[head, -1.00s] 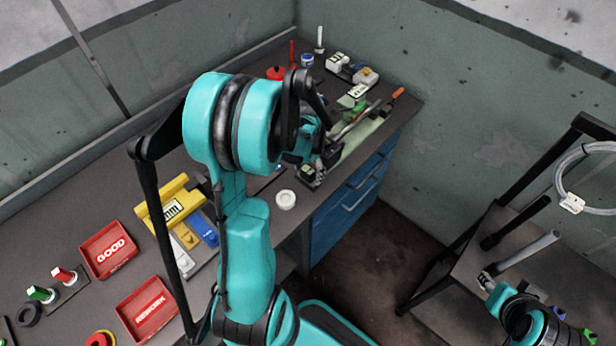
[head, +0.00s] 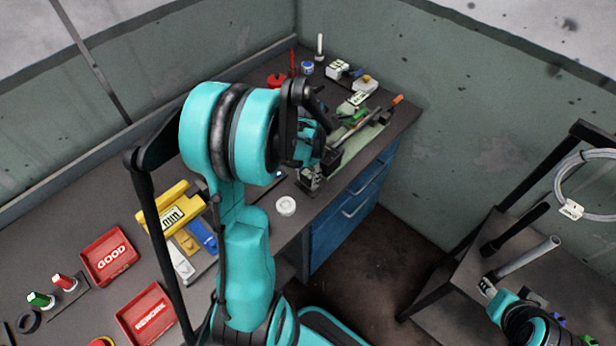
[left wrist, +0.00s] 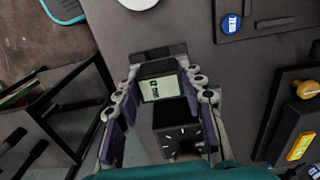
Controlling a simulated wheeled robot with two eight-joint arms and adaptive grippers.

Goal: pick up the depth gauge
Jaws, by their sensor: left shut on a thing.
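The depth gauge (left wrist: 160,88), a dark body with a pale digital display, sits between the fingers of my left gripper (left wrist: 160,125) in the left wrist view. The gripper is shut on it. A black block with white marks (left wrist: 178,135) shows just below the display; I cannot tell whether it is part of the gauge. In the head view my left gripper (head: 318,168) is at the front edge of the dark bench, mostly hidden by my arm. My right gripper (head: 490,287) is small at the lower right, beside the dark stand; its fingers are unclear.
A white ring (head: 286,205) lies on the bench (head: 75,210) near the held gauge. A yellow device (head: 172,208), a red GOOD tray (head: 110,257) and a red REWORK tray (head: 148,314) are to the left. A green fixture (head: 358,116) with rods lies behind the gripper.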

